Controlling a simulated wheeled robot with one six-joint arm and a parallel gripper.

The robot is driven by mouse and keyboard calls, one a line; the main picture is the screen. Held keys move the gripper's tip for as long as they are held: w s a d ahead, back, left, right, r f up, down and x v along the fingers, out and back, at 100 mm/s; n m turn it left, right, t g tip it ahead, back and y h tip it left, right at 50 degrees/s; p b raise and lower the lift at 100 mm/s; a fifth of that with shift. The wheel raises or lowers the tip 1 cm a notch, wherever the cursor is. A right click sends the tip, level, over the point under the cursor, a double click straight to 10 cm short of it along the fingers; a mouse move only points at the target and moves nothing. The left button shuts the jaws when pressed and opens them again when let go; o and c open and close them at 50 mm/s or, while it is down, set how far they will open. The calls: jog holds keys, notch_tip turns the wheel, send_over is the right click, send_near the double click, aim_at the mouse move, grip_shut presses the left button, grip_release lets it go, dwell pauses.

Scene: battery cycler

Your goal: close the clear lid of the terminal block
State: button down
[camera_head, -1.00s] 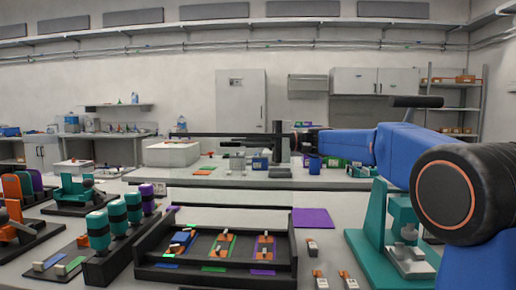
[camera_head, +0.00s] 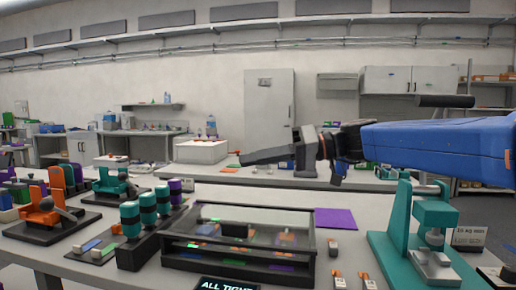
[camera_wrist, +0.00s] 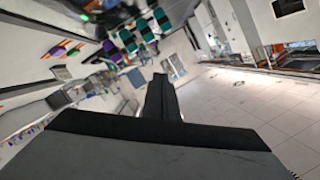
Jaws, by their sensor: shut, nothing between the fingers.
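The terminal block (camera_head: 172,262) is a low, dark, box-like tray on the near bench in the head view. Its clear lid (camera_head: 255,215), with a dark rim, lies flat over the top. The orange and green parts inside show dimly through it. I see no clear gap at the rim. My gripper (camera_head: 246,158) is above and behind the block, apart from the lid, with its dark fingers pointing left. The fingers are shut and empty. They also show in the wrist view (camera_wrist: 160,82), where I cannot make out the lid.
Several teal-topped cylinders (camera_head: 148,206) stand left of the block. A teal press (camera_head: 405,215) stands to the right, below my arm. A sign reading "ALL TIGHT" (camera_head: 226,286) is in front. A purple mat (camera_head: 336,218) lies behind right. Small orange-and-white parts (camera_head: 338,279) lie at front right.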

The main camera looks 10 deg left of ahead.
aim_at(246, 225)
jog(key=s+f+n, duration=0.1)
jog(key=s+f, duration=0.1)
jog(key=f, duration=0.1)
jog(key=s+f+n+t, duration=0.1)
jog(key=s+f+n, duration=0.1)
jog(key=s+f, duration=0.1)
jog(key=s+f+n+t, duration=0.1)
jog(key=s+f+n, duration=0.1)
jog(key=f, duration=0.1)
jog(key=shift+s+a+f, duration=0.1)
jog(key=shift+s+f, duration=0.35)
jog(key=shift+f, duration=0.55)
jog(key=shift+f, duration=0.2)
jog(key=shift+r, duration=0.15)
jog(key=shift+r, duration=0.35)
jog(key=r, duration=0.3)
jog(key=shift+d+r, duration=0.4)
jog(key=v, duration=0.9)
jog(key=shift+s+r, duration=0.2)
jog(key=shift+s, duration=0.05)
